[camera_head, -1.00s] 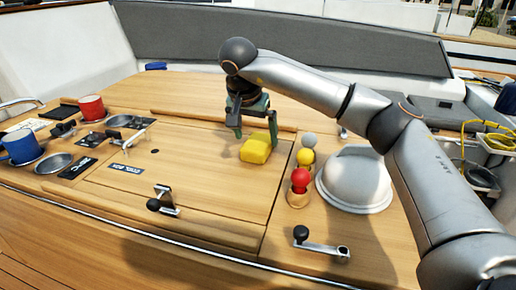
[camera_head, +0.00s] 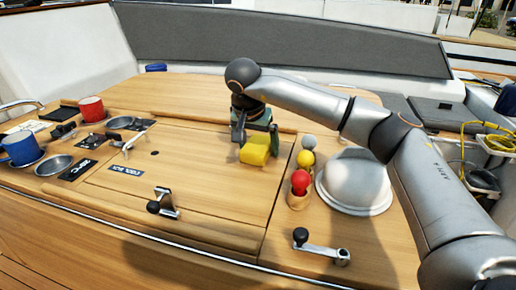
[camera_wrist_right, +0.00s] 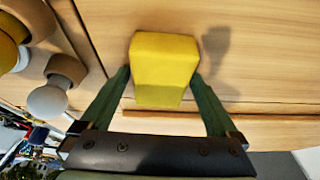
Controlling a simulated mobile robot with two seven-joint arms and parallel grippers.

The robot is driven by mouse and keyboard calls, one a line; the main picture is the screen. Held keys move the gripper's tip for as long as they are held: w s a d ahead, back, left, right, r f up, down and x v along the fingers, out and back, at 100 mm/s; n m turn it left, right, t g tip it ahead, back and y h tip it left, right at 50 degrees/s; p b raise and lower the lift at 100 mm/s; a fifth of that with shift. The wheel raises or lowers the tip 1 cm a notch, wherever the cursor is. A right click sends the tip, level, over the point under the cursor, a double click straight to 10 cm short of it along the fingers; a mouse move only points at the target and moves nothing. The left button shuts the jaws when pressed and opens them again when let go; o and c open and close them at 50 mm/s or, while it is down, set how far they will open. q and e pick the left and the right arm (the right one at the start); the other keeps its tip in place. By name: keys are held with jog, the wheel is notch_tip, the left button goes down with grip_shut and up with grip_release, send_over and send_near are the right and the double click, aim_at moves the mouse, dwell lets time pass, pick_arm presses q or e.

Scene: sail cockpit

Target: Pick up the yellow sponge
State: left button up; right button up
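The yellow sponge (camera_head: 254,154) lies on the wooden table in the head view, left of the colored balls. It also shows in the right wrist view (camera_wrist_right: 165,62), between the two green fingers. My right gripper (camera_head: 257,142) is over the sponge with a finger on either side. In the right wrist view the gripper (camera_wrist_right: 161,80) is open about as wide as the sponge. A thin gap shows at the left finger; whether the right finger touches cannot be told. My left gripper is not in view.
Red (camera_head: 300,182), yellow (camera_head: 306,158) and grey (camera_head: 309,142) balls stand right of the sponge, beside a silver dome (camera_head: 354,182). Red (camera_head: 91,108) and blue (camera_head: 21,148) mugs stand at far left.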

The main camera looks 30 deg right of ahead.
jog(key=c, duration=1.1)
